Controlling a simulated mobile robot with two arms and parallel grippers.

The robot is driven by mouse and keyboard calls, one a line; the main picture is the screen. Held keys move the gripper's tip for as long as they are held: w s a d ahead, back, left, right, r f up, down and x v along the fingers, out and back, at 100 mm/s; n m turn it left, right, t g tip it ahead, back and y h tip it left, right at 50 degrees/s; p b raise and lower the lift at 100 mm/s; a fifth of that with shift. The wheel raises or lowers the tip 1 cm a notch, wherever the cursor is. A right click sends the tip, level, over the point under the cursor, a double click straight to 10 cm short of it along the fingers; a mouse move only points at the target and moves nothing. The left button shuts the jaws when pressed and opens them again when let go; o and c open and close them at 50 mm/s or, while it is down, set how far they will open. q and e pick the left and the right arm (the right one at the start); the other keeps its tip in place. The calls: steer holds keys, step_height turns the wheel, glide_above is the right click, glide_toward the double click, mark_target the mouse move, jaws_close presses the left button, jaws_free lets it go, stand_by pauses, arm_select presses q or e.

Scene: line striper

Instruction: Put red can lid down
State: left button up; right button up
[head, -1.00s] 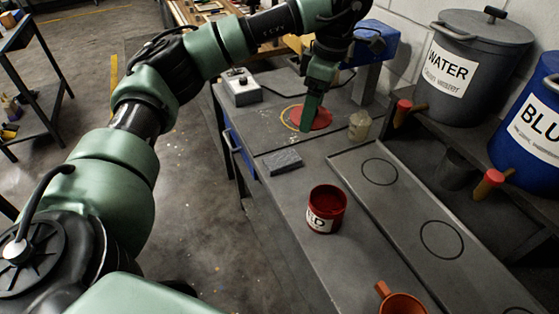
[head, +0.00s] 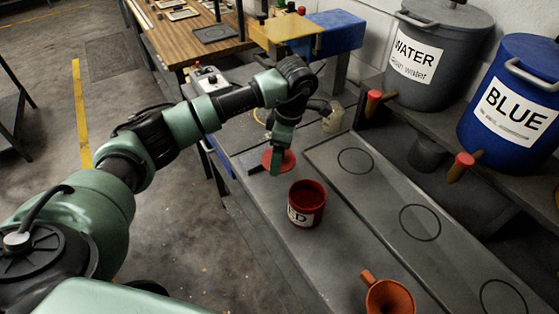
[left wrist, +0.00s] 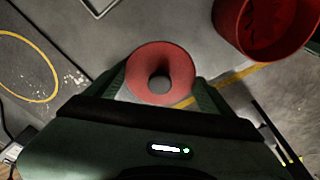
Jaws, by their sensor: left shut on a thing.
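My left gripper (head: 276,170) is shut on the red can lid (head: 291,158), a round red disc, and holds it by its middle just behind and left of the red can. In the left wrist view the lid (left wrist: 160,57) sits between the fingers, its dark centre facing the camera. The open red can (head: 306,205), with a white label, stands upright on the grey bench (head: 330,255); its rim and inside show at the upper right of the left wrist view (left wrist: 268,25). The gap beneath the lid is hard to judge. My right gripper is not in view.
An orange funnel-like cup (head: 388,298) stands at the front. A tray with black rings (head: 385,185) lies right of the can. Water (head: 440,50) and blue (head: 515,100) drums stand behind. A yellow ring (left wrist: 55,70) shows on bare bench at left in the wrist view.

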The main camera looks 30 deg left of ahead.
arm_select(q)
step_height(320, 180, down, 4)
steer(key=shift+r+p, duration=0.2)
steer(key=shift+p, duration=0.3)
steer(key=shift+f, duration=0.3)
steer(key=shift+f+b, duration=0.2)
steer(key=shift+b, duration=0.1)
steer(key=o, duration=1.2)
steer(key=shift+o, duration=0.2)
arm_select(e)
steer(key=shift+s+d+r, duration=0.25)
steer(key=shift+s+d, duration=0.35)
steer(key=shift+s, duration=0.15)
arm_select(q)
steer(key=shift+r, duration=0.15)
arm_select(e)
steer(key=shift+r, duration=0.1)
